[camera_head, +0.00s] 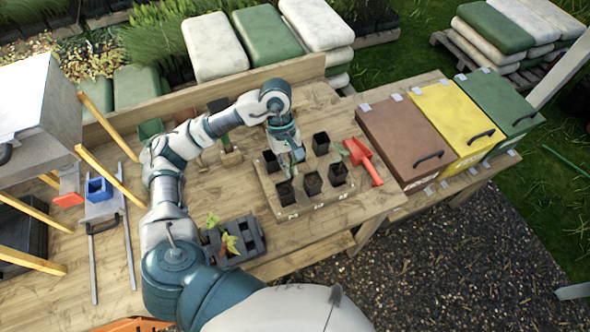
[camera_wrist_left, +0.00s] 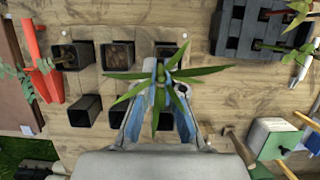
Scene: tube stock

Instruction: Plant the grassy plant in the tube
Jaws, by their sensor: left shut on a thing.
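My left gripper (camera_head: 291,158) is over the wooden tube stand (camera_head: 318,205). In the left wrist view the gripper (camera_wrist_left: 160,100) is shut on the grassy plant (camera_wrist_left: 168,77), whose long green leaves spread out over the fingers. Black square tubes stand in two rows in the stand. The front-row tubes (camera_head: 312,184) hold brown soil; a back-row tube (camera_head: 320,143) looks dark and empty. The plant and gripper hide the tube area below them, so I cannot tell whether the plant's base is inside a tube. My right gripper is out of view.
A dark seedling tray (camera_head: 246,228) with leafy plants sits left of the stand. A red trowel (camera_head: 363,162) lies right of it. Brown (camera_head: 405,135), yellow (camera_head: 455,118) and green (camera_head: 497,100) bins stand further right.

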